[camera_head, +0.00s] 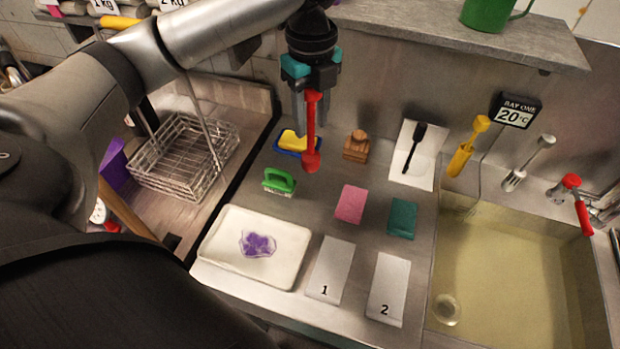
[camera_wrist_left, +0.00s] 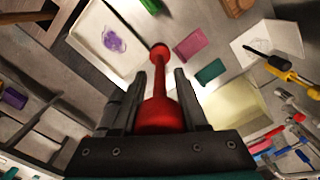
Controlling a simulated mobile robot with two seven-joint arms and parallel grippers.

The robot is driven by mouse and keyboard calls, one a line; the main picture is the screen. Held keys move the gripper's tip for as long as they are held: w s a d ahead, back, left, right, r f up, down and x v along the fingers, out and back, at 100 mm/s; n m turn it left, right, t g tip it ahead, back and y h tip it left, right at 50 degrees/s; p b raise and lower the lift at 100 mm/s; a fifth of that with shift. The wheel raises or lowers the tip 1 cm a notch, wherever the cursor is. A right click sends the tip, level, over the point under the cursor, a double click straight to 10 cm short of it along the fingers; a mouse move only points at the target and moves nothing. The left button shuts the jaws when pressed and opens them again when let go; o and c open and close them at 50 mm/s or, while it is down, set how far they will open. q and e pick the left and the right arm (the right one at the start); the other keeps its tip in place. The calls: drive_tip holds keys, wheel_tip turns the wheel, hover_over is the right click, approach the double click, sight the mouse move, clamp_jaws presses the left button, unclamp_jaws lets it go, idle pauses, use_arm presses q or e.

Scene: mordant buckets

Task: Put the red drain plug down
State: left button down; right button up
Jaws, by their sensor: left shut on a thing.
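My left gripper (camera_head: 312,98) is shut on the red drain plug (camera_head: 311,135). In the left wrist view the red plug (camera_wrist_left: 160,95) stands out between the two dark fingers of the left gripper (camera_wrist_left: 161,88). Whether the plug's lower end touches the counter is hard to tell; it appears to be in the air. My right gripper is not in view.
Near the plug are a yellow sponge in a blue dish (camera_head: 292,142), a green brush (camera_head: 279,181), a wooden block (camera_head: 356,146) and pink (camera_head: 350,204) and teal (camera_head: 402,218) pads. A white tray (camera_head: 215,247), cards 1 (camera_head: 331,262) and 2 (camera_head: 389,280) lie in front. The filled sink (camera_head: 500,270) is right.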

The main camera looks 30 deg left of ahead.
sight(311, 167)
use_arm(q)
wheel_tip(311, 167, down, 13)
drive_tip(key=shift+r, duration=0.1)
drive_tip(key=shift+f+b, duration=0.4)
drive_tip(key=shift+f, duration=2)
drive_tip(key=shift+c, duration=2.2)
unclamp_jaws()
wheel_tip(311, 167, up, 12)
drive_tip(key=shift+r, duration=0.2)
drive_tip(key=shift+s+d+f, duration=0.1)
